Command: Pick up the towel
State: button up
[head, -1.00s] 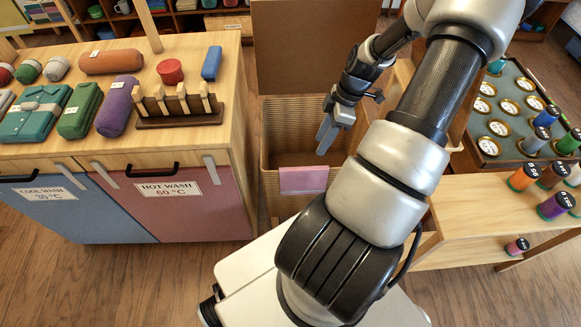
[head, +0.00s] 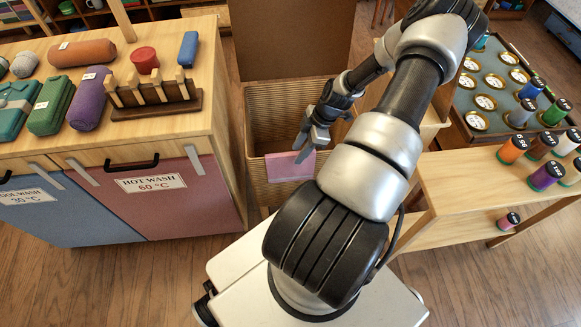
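A pink cloth, which looks like the towel (head: 285,168), hangs over the front rim of a tan ribbed basket (head: 262,130). Its front part hangs flat down the outside of the basket. My gripper (head: 302,149) is above the basket, with its fingers pointing down at the upper right of the towel. The two fingers look apart, with a gap between them. The fingertips overlap the towel's top edge in the picture; whether they touch it I cannot tell. Part of the basket's right side is hidden behind my arm.
The basket's lid (head: 285,40) stands raised behind. A shelf with thread spools (head: 515,148) is at the right.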

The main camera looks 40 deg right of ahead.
aim_at(294, 153)
jog(key=x, duration=0.1)
jog(key=b+x, duration=0.1)
jog(key=x, duration=0.2)
jog(key=shift+w+a+f, duration=0.15)
jog(key=shift+w+a, duration=0.35)
jog(key=shift+f, duration=0.2)
jog(key=shift+f+b, duration=0.25)
jog(key=shift+b, duration=0.25)
jog(key=shift+c, duration=0.4)
grip_shut()
